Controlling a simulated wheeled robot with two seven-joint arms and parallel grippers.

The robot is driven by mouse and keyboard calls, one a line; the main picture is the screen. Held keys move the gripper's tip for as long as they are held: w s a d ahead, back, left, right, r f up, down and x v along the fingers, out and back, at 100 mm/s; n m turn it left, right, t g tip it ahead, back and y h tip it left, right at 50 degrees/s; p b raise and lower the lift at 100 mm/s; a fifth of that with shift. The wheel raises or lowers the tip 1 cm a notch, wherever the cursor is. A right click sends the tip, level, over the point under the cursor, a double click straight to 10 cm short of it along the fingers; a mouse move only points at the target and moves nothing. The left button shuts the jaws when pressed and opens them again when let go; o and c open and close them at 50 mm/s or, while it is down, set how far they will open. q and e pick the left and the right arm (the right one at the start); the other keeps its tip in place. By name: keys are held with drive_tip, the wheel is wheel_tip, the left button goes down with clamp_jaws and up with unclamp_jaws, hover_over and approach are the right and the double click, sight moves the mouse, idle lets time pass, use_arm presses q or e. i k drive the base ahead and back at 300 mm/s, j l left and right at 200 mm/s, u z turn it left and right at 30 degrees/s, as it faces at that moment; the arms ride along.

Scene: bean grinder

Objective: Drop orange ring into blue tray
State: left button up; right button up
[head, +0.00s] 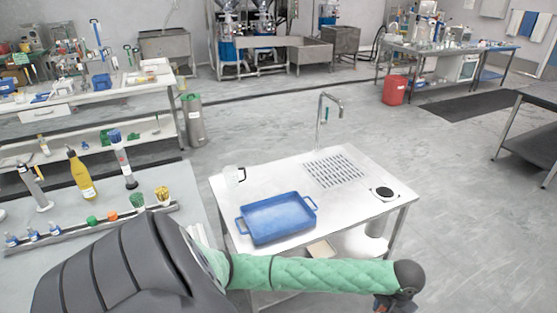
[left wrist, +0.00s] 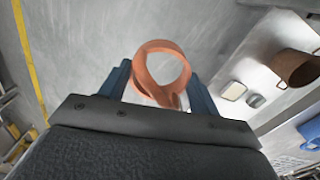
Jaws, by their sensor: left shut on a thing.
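The orange ring (left wrist: 151,82) is held between the two dark blue-grey fingers of my left gripper (left wrist: 158,86), in the left wrist view. Its round opening faces the camera. In the head view, my left arm with its green sleeve reaches across to the right, in front of the white table. Its gripper end is at the bottom edge and mostly cut off, so the ring cannot be made out there. The blue tray (head: 278,218) lies on the white table, left of the gripper's end, and looks empty. My right gripper is in neither view.
A side bench (head: 150,180) with bottles stands at left. Open floor lies right of the table.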

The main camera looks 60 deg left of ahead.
sight(274, 218)
drive_tip(key=i+u, duration=0.25)
drive_tip(key=u, duration=0.2)
drive_tip(key=i+u, duration=0.25)
drive_tip(key=u, duration=0.2)
drive_tip(key=i+l+u, duration=0.2)
drive_tip(key=u, duration=0.3)
